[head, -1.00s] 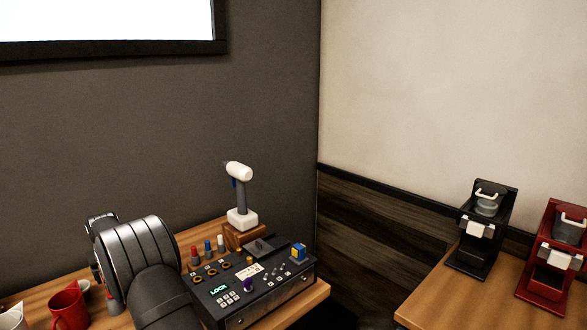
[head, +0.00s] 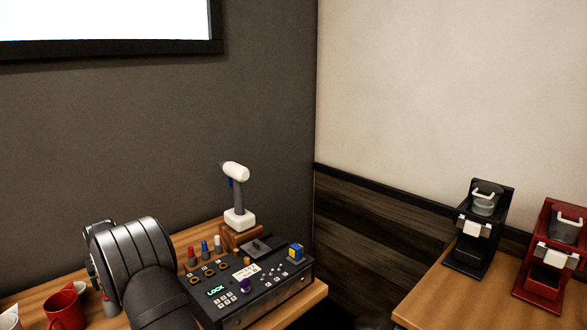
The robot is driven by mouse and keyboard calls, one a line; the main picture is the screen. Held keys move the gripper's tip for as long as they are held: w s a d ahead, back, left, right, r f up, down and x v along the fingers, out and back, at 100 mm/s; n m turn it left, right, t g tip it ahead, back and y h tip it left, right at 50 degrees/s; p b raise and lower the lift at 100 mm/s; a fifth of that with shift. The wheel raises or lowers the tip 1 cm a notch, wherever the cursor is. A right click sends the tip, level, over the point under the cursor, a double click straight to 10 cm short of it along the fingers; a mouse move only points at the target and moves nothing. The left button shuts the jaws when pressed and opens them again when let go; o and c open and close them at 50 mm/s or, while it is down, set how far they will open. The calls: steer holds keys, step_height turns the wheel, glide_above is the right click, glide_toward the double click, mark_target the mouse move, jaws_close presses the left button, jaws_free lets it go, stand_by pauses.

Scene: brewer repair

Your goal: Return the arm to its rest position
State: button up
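My arm, a dark grey ribbed link, shows at the lower left of the head view, in front of the wooden table. My gripper is not visible; the arm's end lies hidden or outside the picture. Beside the arm stands a black control box (head: 262,306) with small buttons, knobs and a green display reading "LOCK" (head: 216,290).
A white-and-grey power screwdriver (head: 236,190) stands upright behind the box. Red, blue and white-tipped pegs (head: 205,247) stand near it. A red mug (head: 65,309) is left of my arm. A black brewer (head: 479,230) and a red brewer (head: 552,255) stand on the right table (head: 450,298).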

steer(key=v, duration=1.1)
steer(key=x, duration=1.2)
step_height(320, 180, up, 11)
steer(key=w+d+r+m+h, duration=0.1)
steer(key=w+d+r+m, duration=0.1)
steer(key=w+d+r, duration=0.65)
steer(key=w+d+r+m+t, duration=0.1)
steer(key=d+r, duration=0.5)
steer(key=d, duration=0.7)
steer(key=w+d+r+m+h, duration=0.15)
steer(key=w+d+r, duration=0.25)
steer(key=d+r, duration=0.55)
steer(key=w+d+f+m, duration=0.1)
steer(key=d+f+m, duration=0.1)
steer(key=d, duration=1.1)
steer(key=w+d+f+m+h, duration=0.1)
steer(key=d+f+m, duration=0.2)
steer(key=d, duration=1)
steer(key=w+d+f+m+h, duration=0.1)
steer(key=d+m, duration=0.3)
steer(key=d, duration=0.9)
steer(key=shift+f, duration=0.8)
